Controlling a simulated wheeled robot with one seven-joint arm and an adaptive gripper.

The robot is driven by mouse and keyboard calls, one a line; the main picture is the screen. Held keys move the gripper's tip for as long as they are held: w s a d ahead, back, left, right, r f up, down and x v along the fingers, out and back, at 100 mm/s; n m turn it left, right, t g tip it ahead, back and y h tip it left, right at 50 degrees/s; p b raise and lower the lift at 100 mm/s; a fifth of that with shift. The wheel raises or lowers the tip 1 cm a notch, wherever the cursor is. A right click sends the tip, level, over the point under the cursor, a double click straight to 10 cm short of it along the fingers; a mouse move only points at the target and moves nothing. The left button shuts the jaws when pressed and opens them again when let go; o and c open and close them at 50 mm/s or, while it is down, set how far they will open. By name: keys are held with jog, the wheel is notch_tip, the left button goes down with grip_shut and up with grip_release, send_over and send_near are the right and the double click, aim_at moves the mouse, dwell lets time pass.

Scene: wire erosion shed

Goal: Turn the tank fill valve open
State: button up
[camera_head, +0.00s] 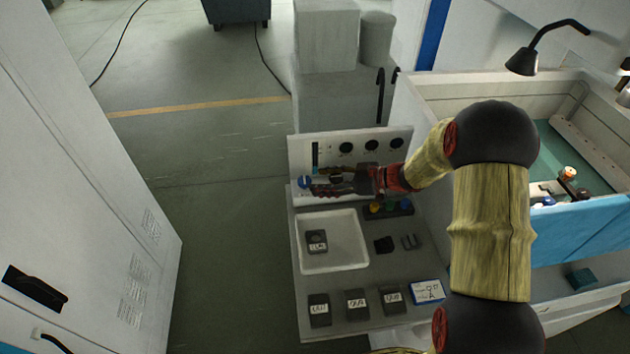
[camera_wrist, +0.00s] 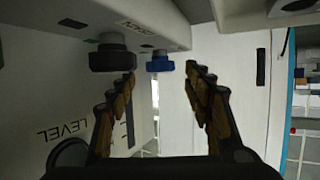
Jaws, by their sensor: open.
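A small blue knob (camera_head: 305,182) shows at the left end of the white control panel (camera_head: 300,150). In the wrist view, a blue knob (camera_wrist: 160,63) hangs beyond and between the fingertips. A larger dark knob (camera_wrist: 112,56) is beside it on the left, close to the left fingertip. I cannot read which one is the tank fill valve. My gripper (camera_head: 320,184) reaches left across the panel front, its fingertips near the blue knob. In the wrist view, my gripper (camera_wrist: 161,72) is open, with nothing between its fingers. Whether a finger touches a knob cannot be told.
Dark round gauges (camera_head: 371,145) line the panel. Below are a white tray (camera_head: 345,265), several labelled dark blocks (camera_head: 357,304) and a row of coloured buttons (camera_head: 388,208). A machine tank (camera_head: 410,110) stands right. Open floor (camera_head: 220,220) lies left, before a white cabinet (camera_head: 90,180).

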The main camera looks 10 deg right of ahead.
jog(key=shift+v, duration=2.25)
jog(key=shift+f, duration=0.1)
